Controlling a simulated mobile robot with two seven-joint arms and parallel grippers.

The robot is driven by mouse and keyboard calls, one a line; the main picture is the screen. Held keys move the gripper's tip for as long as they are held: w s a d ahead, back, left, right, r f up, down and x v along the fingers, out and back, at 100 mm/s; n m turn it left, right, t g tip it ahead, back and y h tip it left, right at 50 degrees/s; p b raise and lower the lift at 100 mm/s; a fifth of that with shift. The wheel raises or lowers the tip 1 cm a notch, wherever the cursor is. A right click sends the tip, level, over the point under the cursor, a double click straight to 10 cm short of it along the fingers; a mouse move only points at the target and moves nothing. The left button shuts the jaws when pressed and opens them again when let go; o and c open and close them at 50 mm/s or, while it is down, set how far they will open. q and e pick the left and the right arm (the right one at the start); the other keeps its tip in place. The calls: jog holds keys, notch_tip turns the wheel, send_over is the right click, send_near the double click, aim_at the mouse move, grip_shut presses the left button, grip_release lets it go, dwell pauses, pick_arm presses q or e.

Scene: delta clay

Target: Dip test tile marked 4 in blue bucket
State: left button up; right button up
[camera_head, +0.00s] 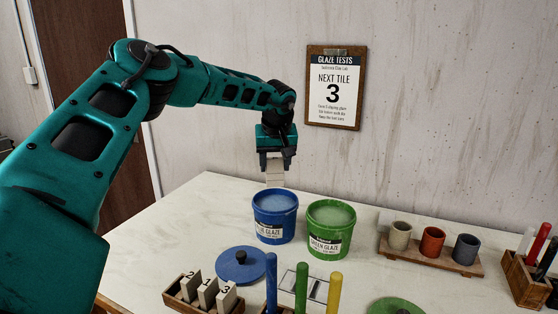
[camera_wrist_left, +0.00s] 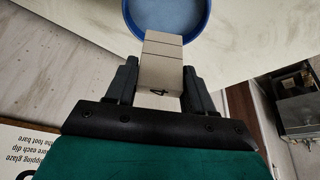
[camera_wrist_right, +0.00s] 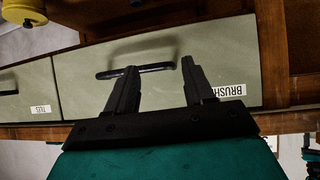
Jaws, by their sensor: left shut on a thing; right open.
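My left gripper (camera_head: 276,161) is shut on a pale tile and holds it upright over the blue bucket (camera_head: 275,218). In the left wrist view the tile (camera_wrist_left: 162,65) bears the mark 4 and sits between the fingers of the left gripper (camera_wrist_left: 160,85). The tile's lower end is at the bucket's back rim in the head view; I cannot tell if it touches the glaze. The blue bucket also shows in the left wrist view (camera_wrist_left: 133,22), its open top partly behind the tile. My right gripper (camera_wrist_right: 157,80) is open and empty, in front of drawers.
The green bucket (camera_head: 331,229) stands right beside the blue one. A blue lid (camera_head: 240,265) and a rack (camera_head: 183,297) with tiles 2, 1 and 3 lie in front. Three cups (camera_head: 433,240) stand on a board at right. The wall sign (camera_head: 335,88) reads "NEXT TILE 3".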

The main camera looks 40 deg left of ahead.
aim_at(275, 186)
pick_arm(q)
jog(key=shift+s+f+b, duration=0.1)
jog(key=shift+f+b, duration=0.3)
jog(key=shift+f, duration=0.3)
notch_tip(275, 186, down, 4)
jog(key=b, duration=0.3)
jog(key=shift+f, duration=0.25)
jog(key=shift+f+b, duration=0.75)
jog(key=shift+f, duration=0.35)
jog(key=shift+f+b, duration=0.4)
jog(key=shift+b, duration=0.15)
jog(key=shift+d+r, duration=0.1)
